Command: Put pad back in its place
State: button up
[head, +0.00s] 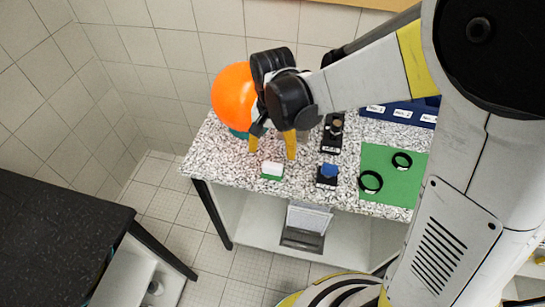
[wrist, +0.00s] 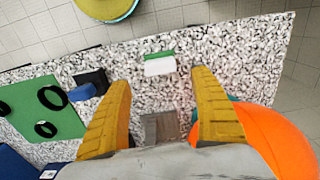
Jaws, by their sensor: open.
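A small white-and-green pad (head: 272,170) lies on the speckled tabletop near its front edge. It also shows in the wrist view (wrist: 160,66), with its green strip on the far side. My gripper (head: 271,147) is open with its yellow fingers pointing down, above the table and a little behind the pad. In the wrist view the pad lies ahead of and between the fingertips (wrist: 161,80), apart from both. A grey square patch (wrist: 160,127) lies on the tabletop between the fingers. I see nothing between the fingers that they touch.
An orange ball-like thing (head: 233,95) with teal beneath stands at the back left, close beside my gripper. A blue-topped black block (head: 327,175), a black stand (head: 332,135) and a green mat (head: 385,190) with black rings (head: 370,182) lie to the right. A blue rack is behind.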

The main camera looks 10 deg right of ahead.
aim_at(273, 165)
jog(key=s+d+r+n+t, duration=0.4)
jog(key=s+d+r+t, duration=0.3)
jog(key=s+d+r, duration=0.3)
jog(key=d+r, duration=0.3)
jog(key=r, duration=0.1)
jog(key=shift+s+d, duration=0.25)
jog(key=shift+s, duration=0.1)
jog(key=shift+d, duration=0.1)
